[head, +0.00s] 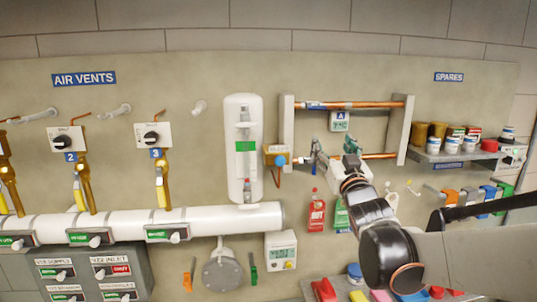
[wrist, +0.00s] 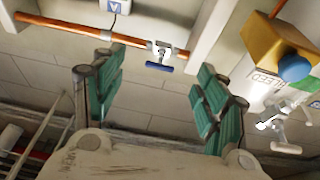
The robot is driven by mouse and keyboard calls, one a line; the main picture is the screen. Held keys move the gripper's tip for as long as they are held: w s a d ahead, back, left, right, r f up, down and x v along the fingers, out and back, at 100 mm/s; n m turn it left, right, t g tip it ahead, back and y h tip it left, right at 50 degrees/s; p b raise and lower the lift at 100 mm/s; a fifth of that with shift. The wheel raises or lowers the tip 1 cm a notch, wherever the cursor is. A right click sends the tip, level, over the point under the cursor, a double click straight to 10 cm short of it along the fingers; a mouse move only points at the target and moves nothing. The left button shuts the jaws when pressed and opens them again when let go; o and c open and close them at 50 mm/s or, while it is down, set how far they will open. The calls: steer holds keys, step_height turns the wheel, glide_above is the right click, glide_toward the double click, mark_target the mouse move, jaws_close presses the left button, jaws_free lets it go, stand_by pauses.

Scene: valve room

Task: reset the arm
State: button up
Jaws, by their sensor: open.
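My gripper (head: 335,150) is raised in front of the wall panel, near the lower copper pipe of the frame on the right. In the wrist view its two teal-padded fingers (wrist: 156,92) stand wide apart with nothing between them. My arm reaches up to it from the lower right in the head view. A small valve with a blue handle (wrist: 160,60) on a copper pipe shows beyond the fingertips. Whether any finger touches the pipework cannot be told.
A yellow box with a blue button (head: 277,160) is left of my gripper. A white cylinder (head: 243,120) stands farther left. Red tags (head: 316,213) hang below. A spares shelf (head: 455,156) with jars is at right. Coloured items fill a tray (head: 345,290) below.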

steer(key=s+a+f+g+b, duration=0.1)
steer(key=s+f+g+b, duration=0.3)
steer(key=s+f+b, duration=0.5)
steer(key=s+a+f+g+b, duration=0.1)
steer(key=s+f+g+b, duration=0.4)
steer(key=f, duration=2.2)
steer(key=s+a+f+g+b, duration=0.1)
steer(key=s+f+g+b, duration=0.4)
steer(key=s+f+b, duration=1)
step_height(320, 180, down, 4)
steer(key=s, duration=0.3)
steer(key=shift+a+r, duration=0.2)
steer(key=shift+r, duration=0.05)
steer(key=shift+c, duration=0.3)
